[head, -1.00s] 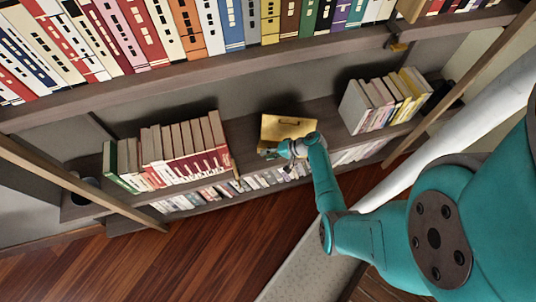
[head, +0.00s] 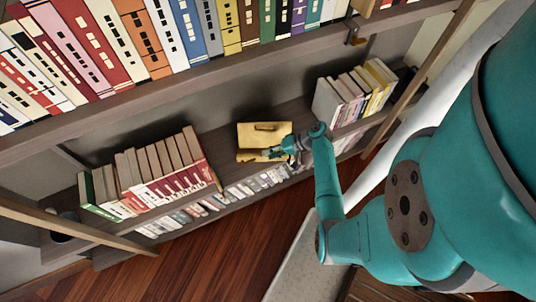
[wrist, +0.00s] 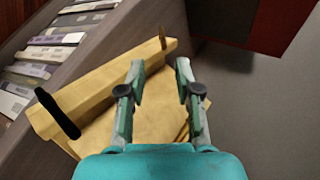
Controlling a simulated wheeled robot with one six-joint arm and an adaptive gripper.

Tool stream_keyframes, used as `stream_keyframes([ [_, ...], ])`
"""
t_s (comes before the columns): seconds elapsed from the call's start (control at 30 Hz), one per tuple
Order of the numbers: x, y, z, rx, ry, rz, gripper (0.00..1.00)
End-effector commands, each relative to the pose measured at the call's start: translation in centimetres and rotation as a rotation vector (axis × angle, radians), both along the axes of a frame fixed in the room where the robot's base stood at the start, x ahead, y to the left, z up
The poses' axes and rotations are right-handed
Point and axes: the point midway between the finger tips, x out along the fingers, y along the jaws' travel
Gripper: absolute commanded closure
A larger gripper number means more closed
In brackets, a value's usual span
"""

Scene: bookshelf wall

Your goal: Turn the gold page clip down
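A pale gold wooden stand (head: 250,143) sits on the middle shelf. In the wrist view the stand (wrist: 105,82) lies ahead of and to the left of my gripper. The gold page clip (wrist: 162,38) is a small thin brass tab at the far end of its ledge and seems to stand up from it. A black clip (wrist: 58,113) is at the near left end of the ledge. My gripper (wrist: 160,64) is open and empty. The gold clip shows between and just beyond its fingertips, apart from them. In the head view my gripper (head: 272,152) is at the stand's front right.
An upper shelf (head: 200,75) full of books runs above. Small books (head: 250,185) fill the shelf below. The wood floor (head: 220,235) in front is clear.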

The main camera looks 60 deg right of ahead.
Motion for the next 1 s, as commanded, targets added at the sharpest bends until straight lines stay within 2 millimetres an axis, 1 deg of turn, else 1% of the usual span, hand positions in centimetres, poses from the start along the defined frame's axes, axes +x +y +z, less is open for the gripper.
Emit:
stream_keyframes([
  [0.1, 0.0, 0.0, 0.0, 0.000, 0.000, 0.000, 0.67],
  [0.13, 0.0, 0.0, 0.0, 0.000, 0.000, 0.000, 0.72],
  [0.17, 0.0, 0.0, 0.0, -0.001, 0.000, 0.002, 0.79],
  [0.2, 0.1, 0.1, 0.0, -0.009, 0.001, 0.010, 0.89],
  [0.23, 0.2, 0.1, 0.1, -0.020, 0.003, 0.024, 0.97],
  [0.27, 0.4, 0.3, 0.2, -0.037, 0.004, 0.046, 1.00],
  [0.37, 1.5, 1.0, 0.7, -0.141, 0.017, 0.176, 1.00],
  [0.47, 2.9, 2.0, 1.6, -0.306, 0.034, 0.390, 1.00],
  [0.57, 4.5, 3.1, 2.9, -0.490, 0.051, 0.636, 1.00],
  [0.7, 6.7, 4.3, 5.4, -0.720, 0.071, 0.961, 1.00],
  [0.8, 8.0, 4.9, 7.3, -0.848, 0.086, 1.149, 1.00],
  [0.9, 8.9, 5.5, 8.9, -0.938, 0.099, 1.284, 1.00],
  [1.0, 9.4, 5.8, 9.8, -0.990, 0.110, 1.365, 1.00],
])
